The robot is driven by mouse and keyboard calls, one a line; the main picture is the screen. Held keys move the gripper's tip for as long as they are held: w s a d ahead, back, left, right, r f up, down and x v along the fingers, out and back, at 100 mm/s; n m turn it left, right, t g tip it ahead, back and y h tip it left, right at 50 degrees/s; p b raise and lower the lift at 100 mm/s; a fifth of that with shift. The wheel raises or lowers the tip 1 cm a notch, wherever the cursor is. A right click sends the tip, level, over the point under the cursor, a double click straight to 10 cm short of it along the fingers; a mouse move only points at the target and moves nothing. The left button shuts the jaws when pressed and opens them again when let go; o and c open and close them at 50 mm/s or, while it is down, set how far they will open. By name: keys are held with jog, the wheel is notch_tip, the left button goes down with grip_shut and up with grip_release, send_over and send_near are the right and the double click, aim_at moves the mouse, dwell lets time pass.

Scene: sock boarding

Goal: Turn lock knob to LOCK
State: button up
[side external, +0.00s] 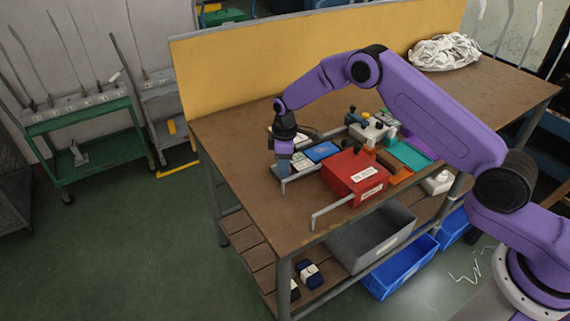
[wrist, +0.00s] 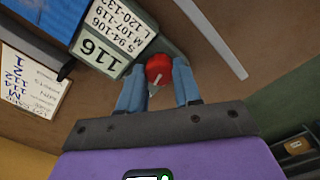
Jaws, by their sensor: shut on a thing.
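A red round knob (wrist: 158,68) with a pale pointer mark sits at the end of a grey unit in the wrist view. My gripper (wrist: 158,90) has its two blue-grey fingers on either side of the knob, shut on it. In the side external view my gripper (side external: 283,178) points down at the front left end of the device on the table, and the knob is hidden there. No LOCK wording is readable near the knob.
White size labels (wrist: 98,51) reading 116 and size ranges lie beside the knob. A printed card (wrist: 32,88) is further left. A red box (side external: 355,172) stands right of my gripper. The brown table (side external: 235,125) is clear at the back left.

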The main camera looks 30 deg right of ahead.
jog(key=o, duration=1)
jog(key=shift+o, duration=0.2)
jog(key=shift+d, duration=0.15)
jog(key=n, duration=0.2)
jog(key=shift+n, duration=0.3)
notch_tip(320, 180, up, 18)
jog(key=s+a+r, duration=0.1)
jog(key=s+r, duration=0.2)
jog(key=s, duration=0.7)
jog(key=s+a+r+n, duration=0.1)
jog(key=s+a+r, duration=0.1)
jog(key=s, duration=0.8)
jog(key=shift+r, duration=0.4)
